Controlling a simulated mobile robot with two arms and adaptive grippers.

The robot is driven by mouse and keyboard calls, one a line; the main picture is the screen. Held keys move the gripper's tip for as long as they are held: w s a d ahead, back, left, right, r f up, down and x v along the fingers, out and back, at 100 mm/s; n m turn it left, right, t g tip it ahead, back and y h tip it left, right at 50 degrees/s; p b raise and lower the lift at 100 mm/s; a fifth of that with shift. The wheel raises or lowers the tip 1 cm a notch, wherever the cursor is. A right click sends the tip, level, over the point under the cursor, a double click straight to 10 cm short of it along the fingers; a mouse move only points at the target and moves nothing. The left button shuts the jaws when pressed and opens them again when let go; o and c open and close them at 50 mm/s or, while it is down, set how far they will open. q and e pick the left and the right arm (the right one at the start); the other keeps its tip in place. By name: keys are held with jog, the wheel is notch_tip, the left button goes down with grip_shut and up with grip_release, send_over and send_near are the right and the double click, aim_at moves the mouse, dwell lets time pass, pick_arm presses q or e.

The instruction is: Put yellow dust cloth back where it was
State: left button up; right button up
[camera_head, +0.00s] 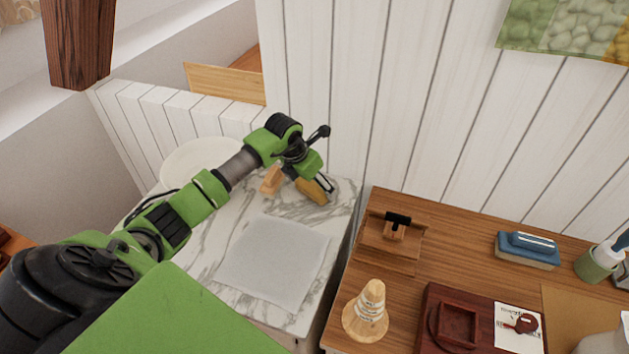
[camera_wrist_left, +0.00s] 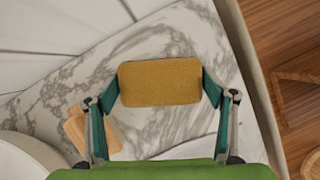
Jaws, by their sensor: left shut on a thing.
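The yellow dust cloth (camera_head: 311,192) is a flat mustard-yellow block over the back right corner of the marble top (camera_head: 222,222). My left gripper (camera_head: 321,184) is shut on it. In the left wrist view the cloth (camera_wrist_left: 160,82) spans between the two fingers of the left gripper (camera_wrist_left: 160,88), gripped at its two ends. I cannot tell whether its underside touches the marble. My right gripper is out of view.
A pale square sheet (camera_head: 275,262) lies in front, and a round white object (camera_head: 195,160) stands behind left. A plank wall closes the back. The wooden desk (camera_head: 462,236) at right holds several objects, including a cone (camera_head: 368,307).

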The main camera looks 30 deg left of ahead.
pick_arm(q)
jog(key=shift+f, duration=0.25)
jog(key=o, duration=1.1)
jog(key=shift+c, duration=0.2)
jog(key=shift+r, duration=0.1)
jog(key=shift+r, duration=0.35)
jog(key=b+v, duration=0.1)
jog(key=v, duration=1)
jog(key=shift+s+r+b, duration=0.25)
jog(key=shift+b, duration=0.1)
